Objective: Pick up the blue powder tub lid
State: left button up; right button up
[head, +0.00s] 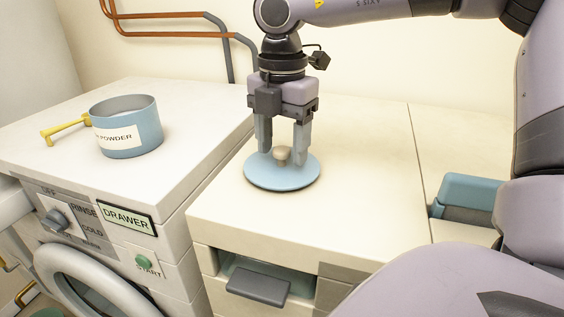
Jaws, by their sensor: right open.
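The blue powder tub lid (256,176) is a round blue disc with a beige knob (282,154) in its middle. It lies flat on the cream cabinet top at the centre of the head view. My right gripper (282,153) points straight down over the lid, with its fingers open on either side of the knob. I cannot tell whether the fingers touch the knob. The blue powder tub (128,140), labelled POWDER, stands without a lid on the washing machine to the left. My left gripper is not in view.
A yellow-handled tool (66,127) lies beside the tub on the white washing machine (190,135). A recess with a grey handle (258,286) is in the cabinet front. A teal item (470,195) sits at the right. The cabinet top (370,170) right of the lid is clear.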

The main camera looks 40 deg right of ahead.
jog(key=shift+f, duration=0.35)
jog(key=c, duration=1.1)
grip_shut()
jog(key=shift+r, duration=0.1)
